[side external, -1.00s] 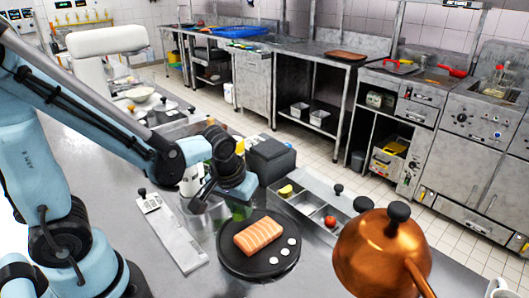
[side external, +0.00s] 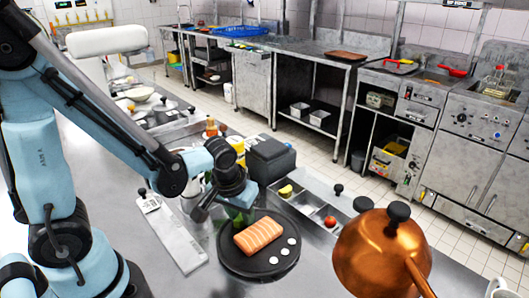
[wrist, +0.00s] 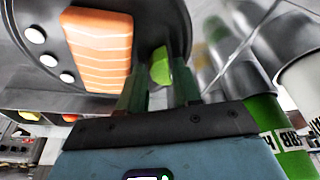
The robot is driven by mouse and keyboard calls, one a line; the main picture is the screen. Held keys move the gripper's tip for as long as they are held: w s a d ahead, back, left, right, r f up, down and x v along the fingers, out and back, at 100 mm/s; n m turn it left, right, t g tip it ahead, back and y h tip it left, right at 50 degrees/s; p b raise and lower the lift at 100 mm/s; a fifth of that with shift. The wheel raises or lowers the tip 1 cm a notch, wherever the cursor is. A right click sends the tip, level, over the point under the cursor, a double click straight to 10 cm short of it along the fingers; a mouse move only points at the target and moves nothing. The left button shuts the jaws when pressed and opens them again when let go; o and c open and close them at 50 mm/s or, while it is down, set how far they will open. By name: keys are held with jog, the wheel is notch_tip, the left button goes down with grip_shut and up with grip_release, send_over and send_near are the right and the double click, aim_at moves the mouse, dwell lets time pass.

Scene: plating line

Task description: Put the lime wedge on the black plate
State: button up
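The black plate (side external: 230,262) lies on the steel counter with an orange salmon fillet (side external: 258,236) and three white dots on it. My gripper (side external: 238,216) is at the plate's far left edge, pointing down, close above it. In the wrist view the green lime wedge (wrist: 160,67) sits between my gripper's fingertips (wrist: 160,78), and the fingers appear shut on it. The black plate (wrist: 168,20) and the salmon (wrist: 97,48) show just beyond the fingers. In the side view the wedge is not clear behind the fingers.
A steel tray (side external: 312,233) behind the plate holds a yellow wedge (side external: 286,191) and a red tomato (side external: 330,221). A copper kettle (side external: 380,258) stands at the right front. A slim white-and-grey board (side external: 172,236) lies left of the plate. Bottles and a black box (side external: 270,160) stand behind my gripper.

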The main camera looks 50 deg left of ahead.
notch_tip(320, 180, up, 12)
jog(key=s+m+t+h, duration=0.1)
jog(key=s+m+t, duration=0.1)
jog(key=m+t, duration=0.2)
jog(key=shift+m, duration=0.3)
dwell(0.9)
jog(key=shift+s+a+f, duration=0.1)
dwell(0.5)
